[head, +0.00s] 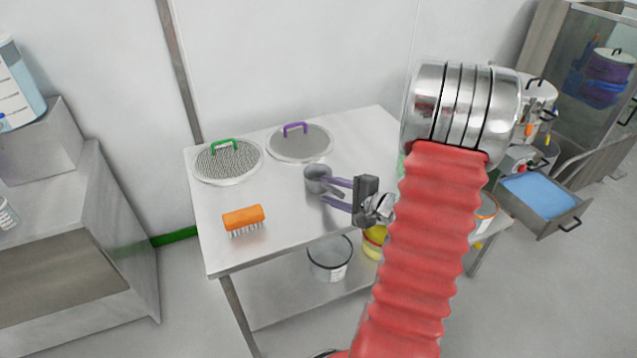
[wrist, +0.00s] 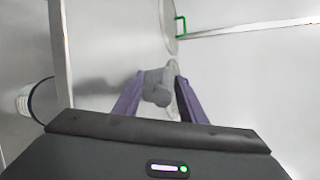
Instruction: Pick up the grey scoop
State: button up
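The grey scoop (head: 316,174) is on the steel table, with its round cup toward the back left and its short handle toward my gripper. My gripper (head: 324,190) has two purple fingers, set apart and reaching toward the scoop from the right. In the wrist view the scoop (wrist: 157,86) shows between the two fingers of my gripper (wrist: 158,80). The fingers look open around it; I cannot tell whether either one touches it.
A bucket (head: 330,262) stands on the lower shelf.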

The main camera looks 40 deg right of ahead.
jog(key=shift+x, duration=1.2)
jog(key=shift+c, duration=0.5)
grip_shut()
